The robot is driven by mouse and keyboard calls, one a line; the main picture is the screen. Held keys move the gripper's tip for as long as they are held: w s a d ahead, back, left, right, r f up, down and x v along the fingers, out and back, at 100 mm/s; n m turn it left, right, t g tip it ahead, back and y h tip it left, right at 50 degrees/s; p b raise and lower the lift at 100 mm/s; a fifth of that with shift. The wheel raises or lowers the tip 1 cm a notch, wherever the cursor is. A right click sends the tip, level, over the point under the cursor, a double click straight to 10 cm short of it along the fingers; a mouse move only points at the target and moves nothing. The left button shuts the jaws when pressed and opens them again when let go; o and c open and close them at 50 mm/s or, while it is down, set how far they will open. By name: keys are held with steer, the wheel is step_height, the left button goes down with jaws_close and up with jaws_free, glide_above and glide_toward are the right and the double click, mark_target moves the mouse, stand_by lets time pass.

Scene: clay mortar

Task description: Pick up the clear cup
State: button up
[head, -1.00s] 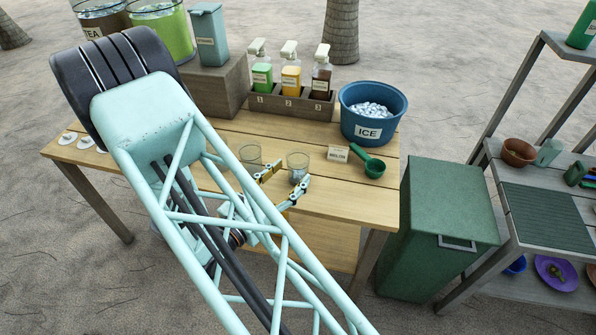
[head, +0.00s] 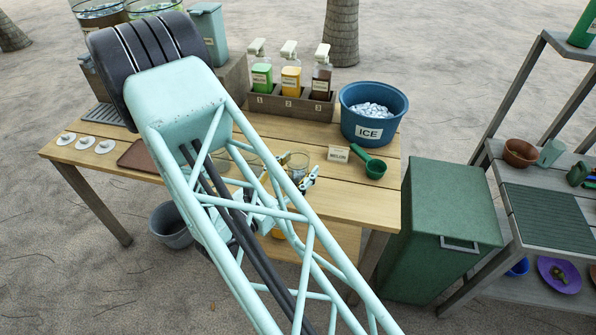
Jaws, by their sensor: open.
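A clear cup (head: 299,159) stands upright on the wooden table (head: 345,200), right of my arm. My gripper (head: 297,170) is open, with one yellow-and-white finger on the near right of this cup and the other on its left. The cup appears to be between the fingertips; whether they touch it I cannot tell. A second clear cup (head: 250,163) stands to the left, partly hidden behind my arm's lattice. A third clear cup (head: 221,161) shows farther left, also partly covered by the arm.
A green scoop (head: 374,167) and a small label card (head: 338,153) lie right of the cup. Behind stand a blue ice bucket (head: 372,112) and a rack with three bottles (head: 291,104). A green bin (head: 450,210) stands right of the table.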

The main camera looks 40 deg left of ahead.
mark_target(304, 153)
steer(key=shift+c, duration=0.3)
steer(key=c, duration=0.9)
steer(key=shift+r, duration=0.1)
steer(key=shift+r+p, duration=0.4)
steer(key=shift+r, duration=0.35)
steer(key=shift+r+p, duration=0.35)
steer(key=shift+r, duration=0.6)
steer(key=s+d+p, duration=0.1)
steer(key=s+d, duration=0.1)
steer(key=s, duration=0.2)
steer(key=s+d+r+p, duration=0.1)
steer(key=s+d, duration=0.2)
steer(key=s, duration=0.2)
steer(key=s+d+p, duration=0.1)
steer(key=s+d, duration=0.2)
steer(key=s, duration=0.1)
steer(key=shift+s+d+r, duration=0.2)
steer(key=shift+s+d, duration=0.05)
steer(key=shift+s, duration=0.05)
